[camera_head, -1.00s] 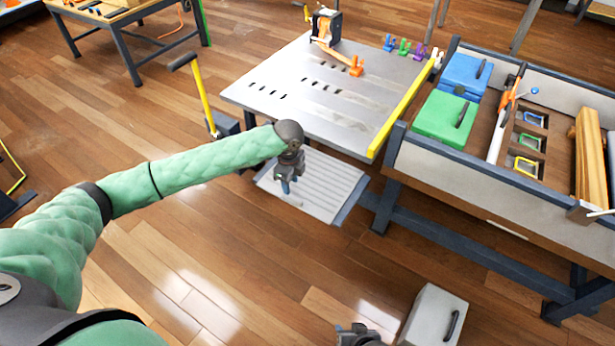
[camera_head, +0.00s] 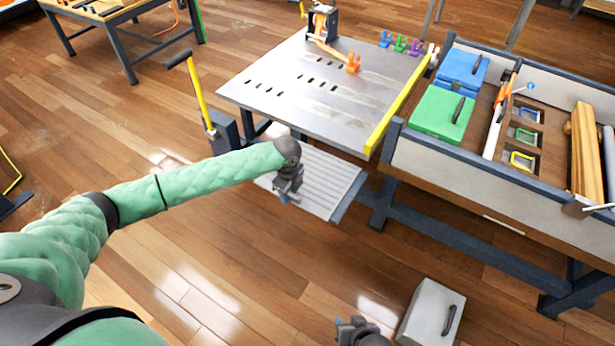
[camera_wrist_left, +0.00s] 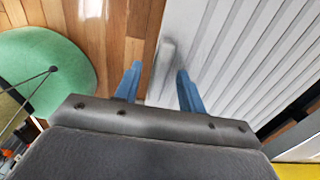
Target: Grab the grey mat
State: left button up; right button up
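The grey mat (camera_head: 325,182) is a pale ribbed panel low down beside the metal table. It fills the right half of the left wrist view (camera_wrist_left: 235,60). My left gripper (camera_head: 284,198) is over the mat's near left edge. In the left wrist view its two blue fingers (camera_wrist_left: 158,84) are spread apart. A raised grey bar (camera_wrist_left: 164,65) at the mat's edge shows between and beyond them, and I cannot tell if they touch it. My right gripper (camera_head: 358,328) is at the bottom edge, partly cut off; its fingers are unclear.
A metal table (camera_head: 320,90) with a yellow edge stands behind the mat. A workbench (camera_head: 470,165) with green and blue boxes is on the right. A grey case (camera_head: 432,312) sits at the bottom right. The wooden floor left of the mat is clear.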

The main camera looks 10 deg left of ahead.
pick_arm(q)
jog(key=shift+f, duration=0.1)
jog(key=shift+c, duration=0.4)
grip_shut()
